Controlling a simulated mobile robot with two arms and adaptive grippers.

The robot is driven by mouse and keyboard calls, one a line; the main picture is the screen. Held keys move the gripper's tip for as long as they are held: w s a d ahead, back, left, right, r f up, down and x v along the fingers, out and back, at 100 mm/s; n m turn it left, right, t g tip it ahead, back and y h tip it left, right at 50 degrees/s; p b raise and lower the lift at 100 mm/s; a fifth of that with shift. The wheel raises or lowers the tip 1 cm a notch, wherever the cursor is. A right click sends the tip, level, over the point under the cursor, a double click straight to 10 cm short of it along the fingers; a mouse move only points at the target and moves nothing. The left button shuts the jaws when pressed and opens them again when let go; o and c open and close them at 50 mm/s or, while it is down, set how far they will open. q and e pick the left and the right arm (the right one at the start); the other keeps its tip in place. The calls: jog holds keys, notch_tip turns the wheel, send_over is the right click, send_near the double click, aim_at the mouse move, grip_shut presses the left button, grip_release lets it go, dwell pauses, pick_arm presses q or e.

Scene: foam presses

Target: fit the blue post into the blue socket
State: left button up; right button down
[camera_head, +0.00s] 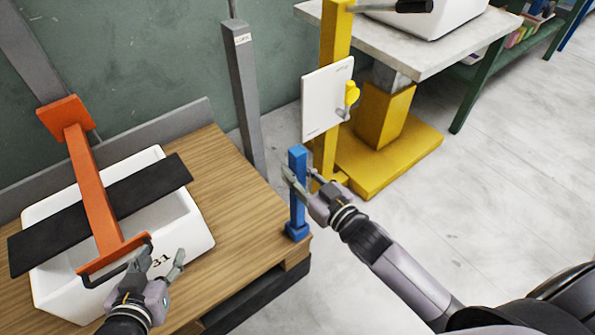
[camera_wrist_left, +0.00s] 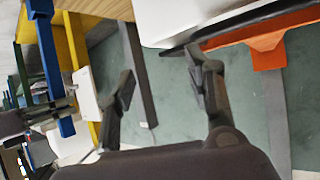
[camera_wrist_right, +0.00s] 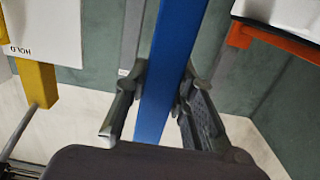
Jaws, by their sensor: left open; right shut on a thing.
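The blue post (camera_head: 297,185) stands about upright at the right corner of the wooden table. Its lower end meets the blue socket (camera_head: 297,232); I cannot tell how deep it sits. My right gripper (camera_head: 301,178) is shut on the upper part of the post. The post (camera_wrist_right: 168,75) runs between its fingers in the right wrist view. The left wrist view also shows the post (camera_wrist_left: 49,62) and the socket (camera_wrist_left: 40,8). My left gripper (camera_head: 158,266) is open and empty, in front of the white bin, near the orange frame's handle.
A white bin (camera_head: 190,235) with a black bar (camera_head: 165,182) and orange frame (camera_head: 97,195) across it fills the wooden table's (camera_head: 235,205) left. A grey post (camera_head: 244,90) stands behind. A yellow stand (camera_head: 385,150) with a white panel (camera_head: 325,98) is close behind the blue post.

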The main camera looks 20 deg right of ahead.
jog(key=shift+f+b, duration=0.35)
jog(key=shift+f, duration=0.25)
pick_arm(q)
jog(key=w+r+t, duration=0.1)
jog(key=w+d+r+t, duration=0.1)
jog(key=r, duration=0.1)
jog(key=shift+h, duration=0.4)
pick_arm(e)
jog(key=shift+f, duration=0.1)
pick_arm(q)
jog(key=shift+w+d+r+t, duration=0.15)
jog(key=shift+w+r+t, duration=0.1)
jog(key=shift+r+t, duration=0.25)
pick_arm(e)
jog(key=shift+f, duration=0.3)
pick_arm(q)
jog(key=shift+w+d+r+t+h+b, duration=0.1)
jog(key=shift+w+r+t+h+b, duration=0.05)
jog(key=shift+r, duration=0.2)
jog(key=shift+w+d+r+t+h+b, duration=0.1)
jog(key=shift+r+t+h+b, duration=0.05)
jog(key=shift+r, duration=0.2)
pick_arm(e)
jog(key=shift+f, duration=0.3)
